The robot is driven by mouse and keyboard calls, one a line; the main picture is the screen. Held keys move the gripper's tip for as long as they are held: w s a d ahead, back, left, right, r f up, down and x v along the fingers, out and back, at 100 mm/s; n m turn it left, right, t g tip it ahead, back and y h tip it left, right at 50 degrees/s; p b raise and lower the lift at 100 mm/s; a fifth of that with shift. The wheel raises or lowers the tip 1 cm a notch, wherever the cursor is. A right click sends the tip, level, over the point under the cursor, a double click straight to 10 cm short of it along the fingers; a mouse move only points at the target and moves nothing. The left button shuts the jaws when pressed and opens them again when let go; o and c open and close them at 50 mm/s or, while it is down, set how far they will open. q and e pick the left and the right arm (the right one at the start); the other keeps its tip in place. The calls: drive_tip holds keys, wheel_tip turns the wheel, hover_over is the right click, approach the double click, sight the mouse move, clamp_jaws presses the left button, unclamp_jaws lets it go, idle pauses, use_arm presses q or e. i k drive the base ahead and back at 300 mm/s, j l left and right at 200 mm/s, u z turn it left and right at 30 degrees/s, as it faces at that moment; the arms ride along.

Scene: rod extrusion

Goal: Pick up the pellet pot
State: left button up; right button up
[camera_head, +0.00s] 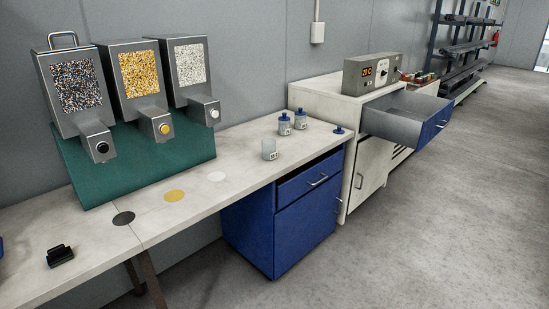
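An open, clear pot (269,150) with a small pale label stands upright on the pale bench, near its front edge. It looks empty, though it is small in view. Two similar pots with blue lids, a nearer one (285,126) and a farther one (300,120), stand behind it to the right. A loose blue lid (339,130) lies near the bench's right end. The picture does not settle which pot is the pellet pot. Neither of my grippers is in view.
Three hoppers of dark (76,84), yellow (139,73) and white (190,64) pellets stand on a green base. A small black object (61,255) lies front left. An open drawer (425,124) juts out at right.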

sight(269, 153)
drive_tip(key=u, duration=0.25)
drive_tip(key=i+l+u, duration=0.15)
drive_tip(key=u, duration=0.2)
drive_tip(key=i+l+u, duration=0.5)
drive_tip(key=l, duration=0.2)
drive_tip(key=i+l+u, duration=0.1)
drive_tip(key=l, duration=0.25)
drive_tip(key=i+l+u, duration=0.15)
drive_tip(key=i+l, duration=0.15)
drive_tip(key=i+l+u, duration=0.1)
drive_tip(key=l, duration=0.4)
drive_tip(key=i+l, duration=0.15)
drive_tip(key=l, duration=0.25)
drive_tip(key=i+l, duration=0.15)
drive_tip(key=l, duration=0.25)
drive_tip(key=i+l, duration=0.15)
drive_tip(key=l, duration=0.25)
drive_tip(key=i+l, duration=0.15)
drive_tip(key=l, duration=0.25)
drive_tip(key=u, duration=0.05)
